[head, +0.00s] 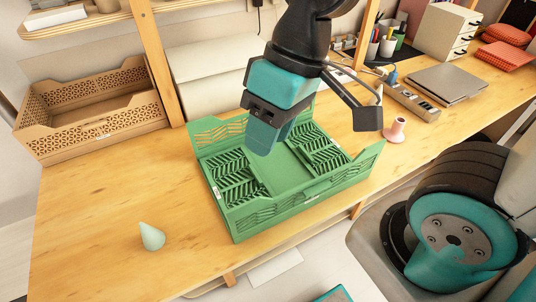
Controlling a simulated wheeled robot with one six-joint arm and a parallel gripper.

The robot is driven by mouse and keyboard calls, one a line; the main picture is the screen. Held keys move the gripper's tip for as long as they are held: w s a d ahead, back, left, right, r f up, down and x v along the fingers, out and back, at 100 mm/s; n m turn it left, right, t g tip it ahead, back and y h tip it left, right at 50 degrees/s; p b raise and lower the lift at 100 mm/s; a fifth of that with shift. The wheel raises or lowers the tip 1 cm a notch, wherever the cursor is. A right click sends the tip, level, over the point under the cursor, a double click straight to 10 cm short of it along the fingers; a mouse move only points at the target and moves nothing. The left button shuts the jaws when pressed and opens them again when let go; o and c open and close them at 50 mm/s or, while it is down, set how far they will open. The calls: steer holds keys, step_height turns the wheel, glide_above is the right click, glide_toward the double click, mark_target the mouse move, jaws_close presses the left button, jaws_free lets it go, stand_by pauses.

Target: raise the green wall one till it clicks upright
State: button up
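The green crate (300,201) stands on the wooden bench. Its near long wall and its far long wall (218,132) look upright. Two slatted end panels, one at the left (234,178) and one at the right (322,152), appear to lie flat inside over the floor. My gripper (268,140) points down over the crate, in front of the middle of the far wall, and hides part of it. Its teal fingers look close together, but the gap between them does not show clearly. I cannot tell whether it touches the crate.
A tan crate (98,121) with upright walls stands at the back left. A pale green cone (151,236) is at the front left. A pink vase-like object (396,130), a power strip (412,101) and a laptop (447,83) are to the right.

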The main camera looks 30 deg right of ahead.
steer(key=w+d+f+m+h+p, duration=0.1)
steer(key=w+f+m+p, duration=0.15)
steer(key=w, duration=0.55)
steer(key=m+h, duration=0.3)
glide_above(255, 173)
step_height(255, 173, down, 8)
steer(key=r, duration=0.1)
steer(key=shift+m, duration=0.25)
step_height(255, 173, down, 19)
steer(key=shift+d+r+p, duration=0.1)
steer(key=shift+r+p, duration=0.1)
steer(key=shift+p, duration=0.85)
steer(key=shift+c, duration=0.4)
jaws_close()
